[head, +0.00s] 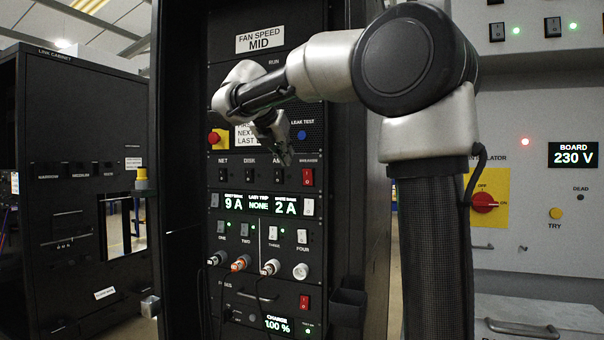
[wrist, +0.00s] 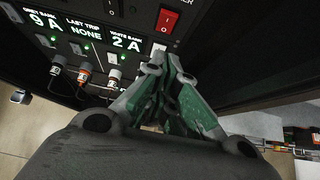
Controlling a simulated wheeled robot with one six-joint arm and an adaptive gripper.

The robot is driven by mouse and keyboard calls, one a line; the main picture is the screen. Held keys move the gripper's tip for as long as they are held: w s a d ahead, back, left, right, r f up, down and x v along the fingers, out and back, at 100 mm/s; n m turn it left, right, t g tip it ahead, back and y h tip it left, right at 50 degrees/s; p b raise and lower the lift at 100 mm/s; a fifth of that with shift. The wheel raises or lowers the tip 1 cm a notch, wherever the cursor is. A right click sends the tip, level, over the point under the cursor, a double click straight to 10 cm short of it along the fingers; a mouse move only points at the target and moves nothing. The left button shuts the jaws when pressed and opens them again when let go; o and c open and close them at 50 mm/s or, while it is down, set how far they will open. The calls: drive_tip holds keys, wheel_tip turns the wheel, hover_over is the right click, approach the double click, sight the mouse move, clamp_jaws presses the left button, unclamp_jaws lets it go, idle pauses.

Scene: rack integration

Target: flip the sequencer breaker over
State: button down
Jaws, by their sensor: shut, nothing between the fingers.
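A red rocker switch (head: 307,177) sits under a "BREAKER" label at the right of the row marked NET and DISK on the black rack. It also shows in the wrist view (wrist: 168,19), at the top. I cannot read the word "sequencer" anywhere. A second red rocker (head: 304,302) sits lower on the rack. My gripper (head: 287,160) is shut and empty in front of the rack, up and left of the upper red switch. In the wrist view, its closed fingertips (wrist: 157,60) lie below that switch, apart from it in the picture, and partly cover a white rocker (wrist: 158,48).
A display (head: 258,204) reads 9 A, NONE and 2 A. Below it are several small switches and plugged cables (head: 240,263). A red stop button (head: 214,138) is on the left. A black bin (head: 348,307) sticks out at the lower right.

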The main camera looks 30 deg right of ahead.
drive_tip(key=shift+d, duration=0.1)
approach(307, 181)
drive_tip(key=f+x, duration=0.1)
drive_tip(key=x, duration=0.3)
drive_tip(key=shift+w+d+r, duration=0.15)
drive_tip(key=shift+d+r, duration=0.1)
drive_tip(key=shift+r, duration=0.05)
drive_tip(key=shift+a, duration=0.1)
